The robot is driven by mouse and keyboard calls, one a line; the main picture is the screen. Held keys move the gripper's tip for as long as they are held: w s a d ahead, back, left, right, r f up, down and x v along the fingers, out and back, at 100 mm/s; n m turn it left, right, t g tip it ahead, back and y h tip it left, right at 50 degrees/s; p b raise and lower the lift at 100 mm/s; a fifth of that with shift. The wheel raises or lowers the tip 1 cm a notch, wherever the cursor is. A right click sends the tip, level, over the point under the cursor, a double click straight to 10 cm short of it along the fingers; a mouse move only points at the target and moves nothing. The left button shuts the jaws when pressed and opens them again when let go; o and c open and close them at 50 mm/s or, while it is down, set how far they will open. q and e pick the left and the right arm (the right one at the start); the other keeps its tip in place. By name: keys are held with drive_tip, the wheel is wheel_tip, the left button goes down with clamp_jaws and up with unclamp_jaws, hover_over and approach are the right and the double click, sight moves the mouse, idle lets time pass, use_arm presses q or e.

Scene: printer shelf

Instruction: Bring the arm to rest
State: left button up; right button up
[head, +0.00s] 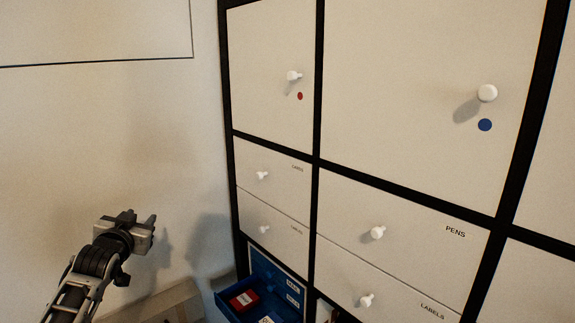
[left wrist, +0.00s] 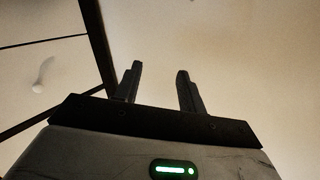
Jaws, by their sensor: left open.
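My left gripper (head: 149,224) is at the lower left of the head view, raised in front of the pale wall and to the left of the cabinet. In the left wrist view its two dark fingers (left wrist: 158,85) stand apart with nothing between them. My right gripper is not in either view.
A cabinet with a black frame (head: 316,170) and white doors and drawers with round knobs fills the right. Drawers read PENS (head: 425,220) and LABELS (head: 390,292). Low down, an open blue drawer (head: 272,290) holds a red box (head: 243,300). The wall (head: 110,140) area above the gripper is clear.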

use_arm(q)
drive_tip(key=s+d+f+m+g+h, duration=0.1)
drive_tip(key=s+d+f+g+h, duration=0.1)
drive_tip(key=s+d+f, duration=0.55)
drive_tip(key=s+d+f+g+h, duration=0.1)
drive_tip(key=s+d+f, duration=0.4)
drive_tip(key=s+f, duration=0.55)
drive_tip(key=s+d+f+g+h, duration=0.1)
drive_tip(key=s+d, duration=0.3)
drive_tip(key=s, duration=0.6)
drive_tip(key=s+d+f+g+h, duration=0.1)
drive_tip(key=s+d+f, duration=0.2)
drive_tip(key=s, duration=0.6)
drive_tip(key=shift+s+d+n+g, duration=0.4)
drive_tip(key=shift+d, duration=0.25)
